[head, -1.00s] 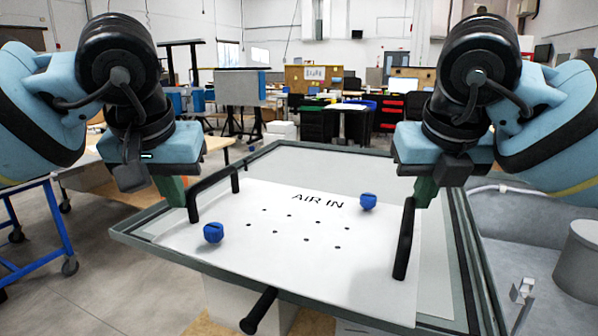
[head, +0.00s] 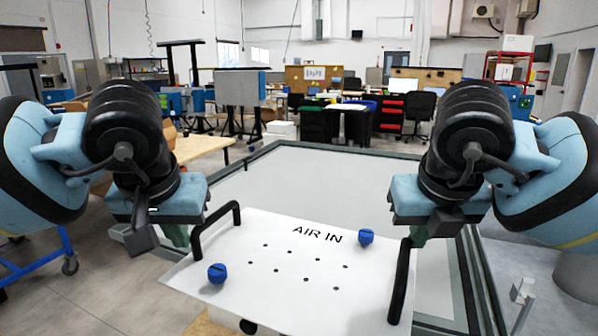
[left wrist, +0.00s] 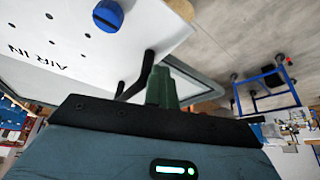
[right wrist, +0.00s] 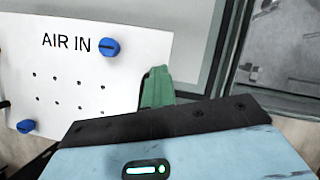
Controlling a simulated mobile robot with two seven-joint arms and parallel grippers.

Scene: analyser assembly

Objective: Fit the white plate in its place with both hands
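The white plate (head: 300,265), marked AIR IN, has two blue knobs, several small holes and a black bar handle on each side. It lies over the near part of the grey-green frame (head: 262,153) and hides its front edge. My left gripper (head: 180,237) is at the left handle (head: 217,222); the left wrist view shows its green finger (left wrist: 163,88) against that handle. My right gripper (head: 420,240) is at the far end of the right handle (head: 400,285). Both appear shut on the handles; the right grip is mostly hidden in the right wrist view (right wrist: 155,88).
The pale panel (head: 310,185) inside the frame is bare behind the plate. A blue trolley (head: 45,262) stands at the left. A grey surface with a small metal bracket (head: 522,292) is at the right. Benches and chairs are far back.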

